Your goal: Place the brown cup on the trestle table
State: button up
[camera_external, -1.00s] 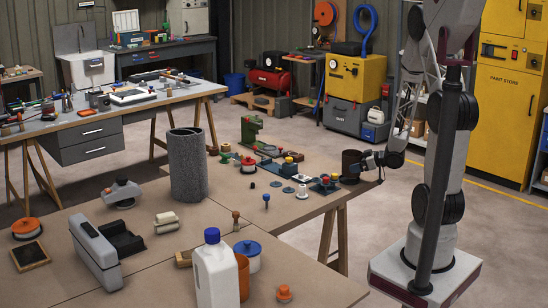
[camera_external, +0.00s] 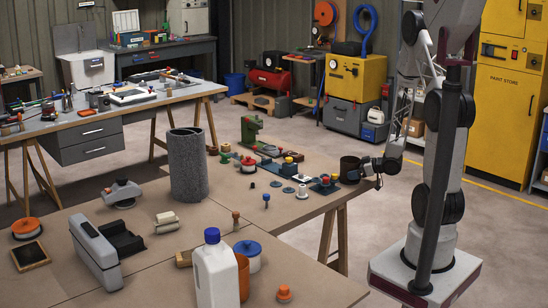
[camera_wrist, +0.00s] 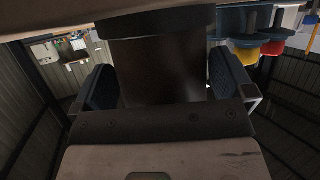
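The brown cup (camera_external: 349,169) is dark and stands upright at the far right corner of the near trestle table (camera_external: 165,272). My gripper (camera_external: 366,168) reaches it from the right, level with its side. In the wrist view the cup (camera_wrist: 160,75) fills the space between the two dark finger pads of my gripper (camera_wrist: 163,85), which look shut on its sides. The wrist picture looks upside down, with the tabletop along the top edge. I cannot tell whether the cup's bottom touches the table.
A blue block with red and yellow knobs (camera_external: 325,184) sits just left of the cup. Grey discs (camera_external: 289,190), a grey cylinder (camera_external: 188,165), a white jug (camera_external: 215,272) and a green machine (camera_external: 251,130) share the tabletop. Bare surface lies toward the near middle.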

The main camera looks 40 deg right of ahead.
dwell(0.4)
jog(key=v, duration=0.7)
jog(key=shift+s, duration=0.35)
jog(key=shift+r, duration=0.1)
jog(key=shift+c, duration=0.3)
jog(key=c, duration=1.1)
